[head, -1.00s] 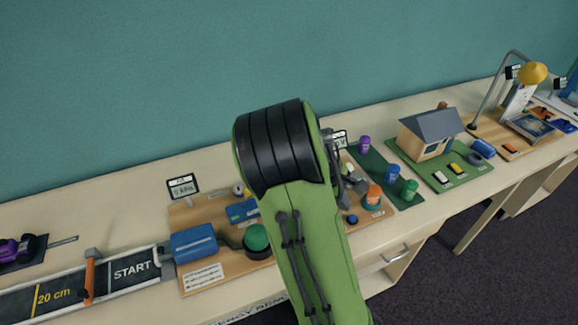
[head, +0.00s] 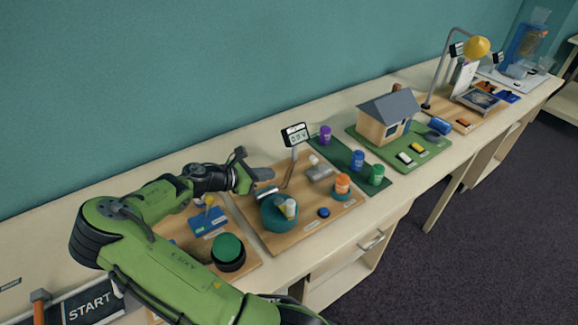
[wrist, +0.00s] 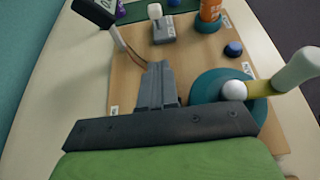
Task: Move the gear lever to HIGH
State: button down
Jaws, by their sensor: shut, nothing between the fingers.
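A grey block with a white knob on a short stem, which looks like the gear lever (head: 313,160), stands on the wooden board (head: 335,208). In the wrist view the lever (wrist: 156,12) is at the top, ahead of my fingers and apart from them; no HIGH marking is legible. My gripper (head: 264,174) is over the left part of the board in the head view. Its grey fingers (wrist: 158,84) are together and empty in the wrist view. What lies beneath them is hidden.
A teal disc (wrist: 210,84) with a yellow crank arm and pale handle is right of my fingers. A display on a post (head: 295,134) stands at the board's back. An orange cylinder (head: 342,183) and blue button (head: 323,212) are nearby.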

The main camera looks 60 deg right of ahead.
jog(key=shift+s+r, duration=0.15)
jog(key=shift+s, duration=0.1)
jog(key=b, duration=0.2)
send_near(312, 163)
jog(key=f, duration=0.3)
jog(key=shift+s+d+f, duration=0.15)
jog(key=shift+s+f, duration=0.05)
jog(key=shift+s, duration=0.05)
jog(key=d, duration=0.1)
jog(key=s+d, duration=0.1)
jog(key=s+d+r, duration=0.1)
jog(key=d, duration=0.1)
jog(key=shift+d, duration=0.15)
jog(key=shift+s+r, duration=0.1)
